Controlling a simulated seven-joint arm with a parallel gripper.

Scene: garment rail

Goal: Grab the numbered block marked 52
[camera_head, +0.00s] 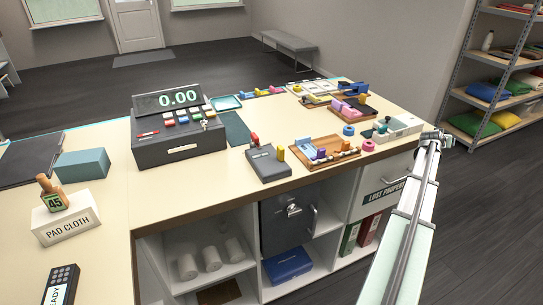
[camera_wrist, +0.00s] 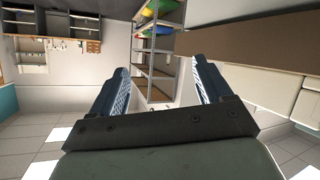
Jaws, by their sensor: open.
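I cannot make out a block marked 52 in either view. A green block marked 45 (camera_head: 54,202) with a wooden handle stands on a white box labelled PAD CLOTH (camera_head: 66,222) at the left of the counter. My gripper (camera_wrist: 160,68) is open and empty in the wrist view, its two dark fingers spread apart. The wrist view shows shelving between and beyond the fingers. In the head view my arm runs up the right side, past the counter's right end, far from the 45 block.
The cream counter (camera_head: 98,225) holds a cash register (camera_head: 178,138), a blue block (camera_head: 82,164), a dark card device (camera_head: 268,163) and wooden trays (camera_head: 323,151) of small coloured pieces. A shelf rack (camera_head: 490,95) stands at the right.

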